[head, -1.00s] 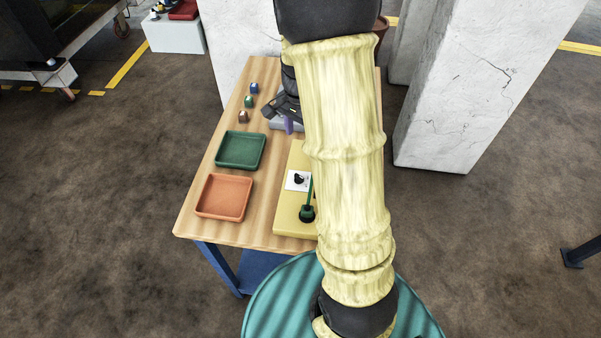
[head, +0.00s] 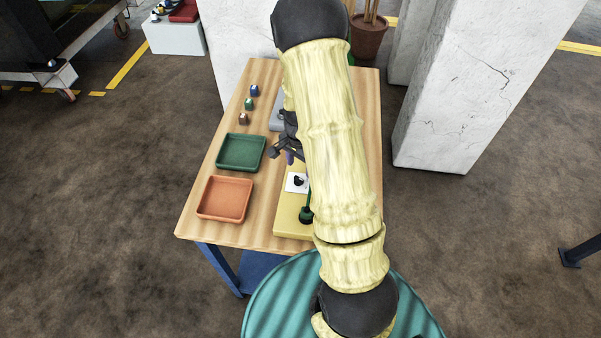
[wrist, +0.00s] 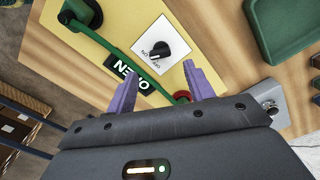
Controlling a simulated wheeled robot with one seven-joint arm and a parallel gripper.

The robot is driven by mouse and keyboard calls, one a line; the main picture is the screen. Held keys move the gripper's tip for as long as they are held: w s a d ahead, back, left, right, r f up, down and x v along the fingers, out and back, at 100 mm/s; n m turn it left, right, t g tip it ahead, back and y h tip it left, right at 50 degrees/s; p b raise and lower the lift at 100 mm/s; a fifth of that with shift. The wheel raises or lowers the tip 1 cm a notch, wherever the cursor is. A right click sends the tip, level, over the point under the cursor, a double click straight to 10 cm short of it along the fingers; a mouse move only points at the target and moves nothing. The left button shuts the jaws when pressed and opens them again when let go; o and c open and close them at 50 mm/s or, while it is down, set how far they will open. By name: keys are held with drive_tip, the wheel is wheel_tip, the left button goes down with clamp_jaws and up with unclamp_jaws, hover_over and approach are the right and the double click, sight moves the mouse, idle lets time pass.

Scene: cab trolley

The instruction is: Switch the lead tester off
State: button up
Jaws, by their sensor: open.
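A yellow panel (head: 290,222) lies on the wooden trolley top and also shows in the wrist view (wrist: 115,20). On it is a white plate (wrist: 150,35) with a black rotary knob (wrist: 172,50) and small lettering; the plate shows in the head view too (head: 290,187). A green lever (wrist: 105,45) runs beside a black label. No marking that I can read names the lead tester. My gripper (wrist: 162,85) is open and empty, purple fingertips over the panel, close to the knob plate. A red ring (wrist: 182,96) shows between the fingers. The arm hides part of the panel in the head view.
A green tray (head: 240,152) and an orange tray (head: 224,199) stand on the left. Several small coloured blocks (head: 249,103) lie behind them. A grey device (head: 276,119) sits beyond my gripper. White pillars (head: 470,90) and a plant pot (head: 368,38) stand behind.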

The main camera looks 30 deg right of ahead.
sight(299, 180)
drive_tip(key=shift+f+p, duration=0.45)
drive_tip(key=shift+f, duration=2.35)
drive_tip(key=c, duration=1)
